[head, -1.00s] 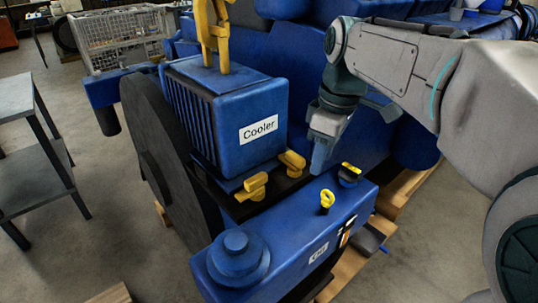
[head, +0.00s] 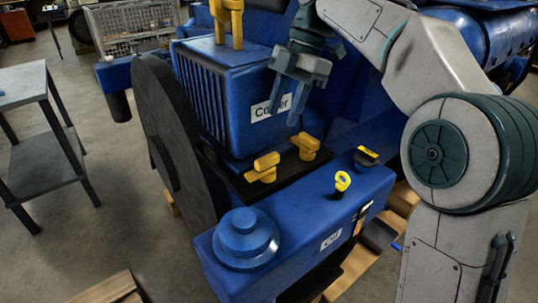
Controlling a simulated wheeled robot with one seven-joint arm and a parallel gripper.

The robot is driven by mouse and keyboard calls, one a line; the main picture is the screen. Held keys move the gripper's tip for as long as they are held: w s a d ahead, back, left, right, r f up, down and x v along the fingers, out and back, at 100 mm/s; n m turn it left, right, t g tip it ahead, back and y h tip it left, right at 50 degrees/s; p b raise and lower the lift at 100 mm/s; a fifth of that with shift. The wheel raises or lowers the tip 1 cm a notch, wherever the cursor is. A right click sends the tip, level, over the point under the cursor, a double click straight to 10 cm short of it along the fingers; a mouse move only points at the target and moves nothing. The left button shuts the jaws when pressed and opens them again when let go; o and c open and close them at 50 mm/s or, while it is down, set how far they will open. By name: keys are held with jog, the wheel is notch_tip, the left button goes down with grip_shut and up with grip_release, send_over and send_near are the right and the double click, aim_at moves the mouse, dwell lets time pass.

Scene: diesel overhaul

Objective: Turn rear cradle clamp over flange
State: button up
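The blue cooler (head: 222,112) stands on a dark flange plate (head: 236,184) on the engine. Two yellow cradle clamps sit along its near lower edge: one on the left (head: 263,168) and one on the right (head: 306,146). I cannot tell which is the rear one, or whether either bar lies over the flange. My gripper (head: 283,113) points down in front of the cooler's label, above the clamps and apart from them. Its two fingers are spread, with nothing visible between them. It hides part of the label.
A yellow hook or lifting piece (head: 228,22) rises from the cooler's top. In front are a blue box with a round cap (head: 240,238), a yellow ring handle (head: 342,182) and a yellow-topped cap (head: 367,156). A grey table (head: 25,85) stands left, with open floor between.

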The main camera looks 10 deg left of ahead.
aim_at(268, 156)
jog(key=b+x, duration=0.2)
jog(key=x, duration=0.7)
jog(key=shift+a+f, duration=0.1)
jog(key=shift+f, duration=0.3)
grip_shut()
